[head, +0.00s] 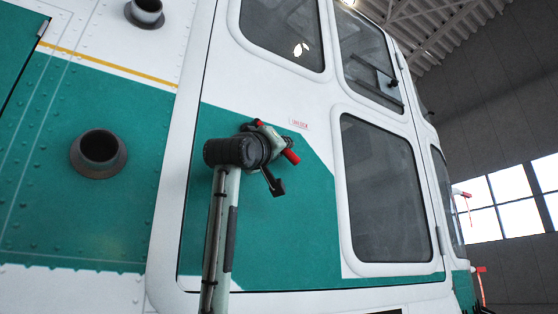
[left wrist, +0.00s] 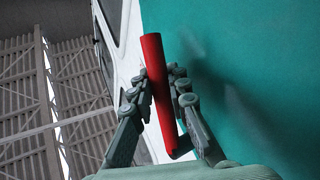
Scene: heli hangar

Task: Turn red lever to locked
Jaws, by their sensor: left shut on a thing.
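The red lever (head: 291,157) is on the green and white door of the helicopter. In the head view its red end sticks out to the right of my left gripper (head: 275,160), which hides much of the rest. In the left wrist view the red lever (left wrist: 153,55) runs as a long bar between the two fingers of my left gripper (left wrist: 161,82). The fingers are shut on it, one on each side. A small label with red print (head: 299,124) is on the door above and right of the lever; I cannot read it. My right gripper is not in view.
The door's windows (head: 384,190) lie right of the lever. Two dark round ports (head: 98,153) stick out of the hull at left. The green door panel around the lever is clear. Hangar windows (head: 505,195) show far right.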

